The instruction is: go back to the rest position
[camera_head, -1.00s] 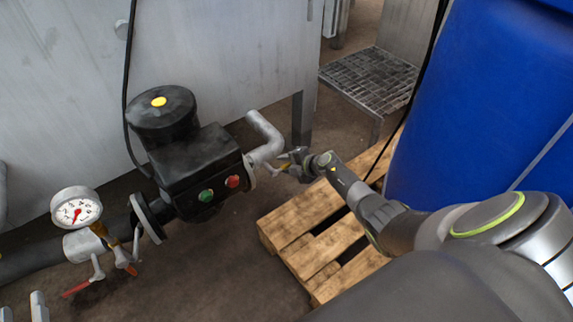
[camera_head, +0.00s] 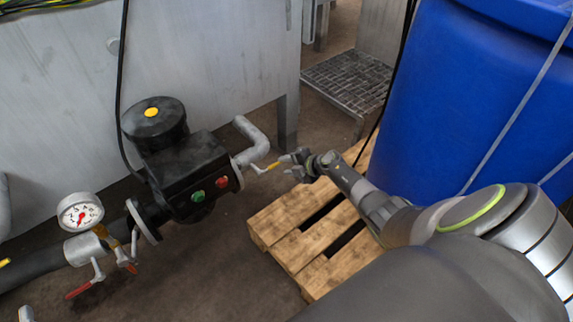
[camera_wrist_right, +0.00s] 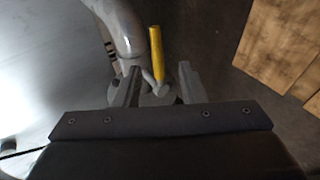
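My right gripper (camera_head: 284,164) is at the end of my right arm, just right of the grey elbow pipe on the black pump. A yellow valve handle (camera_head: 266,168) sits at the pipe, just left of the fingertips. In the right wrist view, the two fingers (camera_wrist_right: 159,82) are spread apart. The yellow handle (camera_wrist_right: 156,52) extends ahead of them, with its grey lower end between the fingers and no visible grip on it. My left gripper is not in view.
The black pump (camera_head: 186,172) has a green and a red button. A pressure gauge (camera_head: 80,212) and red-handled valves (camera_head: 80,289) are at the left. A wooden pallet (camera_head: 290,248) lies under my right arm. A blue barrel (camera_head: 460,90) stands at the right, near the arm.

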